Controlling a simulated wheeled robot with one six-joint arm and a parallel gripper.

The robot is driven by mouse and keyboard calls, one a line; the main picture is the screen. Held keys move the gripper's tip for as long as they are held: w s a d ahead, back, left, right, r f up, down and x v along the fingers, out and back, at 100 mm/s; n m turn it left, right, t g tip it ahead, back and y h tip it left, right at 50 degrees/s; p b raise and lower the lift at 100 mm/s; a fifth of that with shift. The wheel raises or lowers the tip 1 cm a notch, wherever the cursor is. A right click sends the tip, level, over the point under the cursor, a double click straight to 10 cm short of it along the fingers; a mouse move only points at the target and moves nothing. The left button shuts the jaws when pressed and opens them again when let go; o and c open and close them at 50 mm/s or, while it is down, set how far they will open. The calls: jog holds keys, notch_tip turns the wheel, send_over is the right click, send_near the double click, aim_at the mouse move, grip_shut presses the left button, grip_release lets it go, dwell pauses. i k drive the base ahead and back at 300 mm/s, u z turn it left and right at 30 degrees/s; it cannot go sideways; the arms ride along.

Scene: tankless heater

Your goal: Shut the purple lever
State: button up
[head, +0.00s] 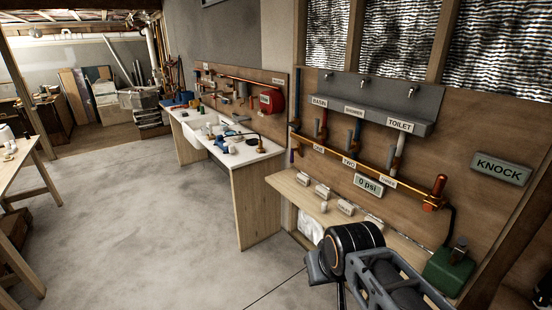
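A small purple-blue upright piece (292,158), possibly the purple lever, shows at the left end of the orange copper pipe (365,171) on the wooden wall panel. It is too small to tell its handle position. My gripper (322,275) is at the lower right, in front of the bench and well apart from that piece. Its fingers are dark and mostly hidden by my own wrist, so whether they are open or shut does not show. Nothing held can be made out.
A grey trough with taps (385,98) is above the pipe, labelled basin, shower and toilet. A 0 psi sign (368,186) hangs below. A green box (448,272) stands right. A white sink counter (262,152) is left; concrete floor (150,220) is open.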

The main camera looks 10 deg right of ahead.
aim_at(292, 160)
jog(key=u, duration=0.8)
jog(key=i, duration=1.6)
jog(key=u, duration=0.4)
jog(key=i, duration=1.3)
jog(key=z, duration=1.55)
jog(key=i, duration=0.95)
jog(key=z, duration=0.9)
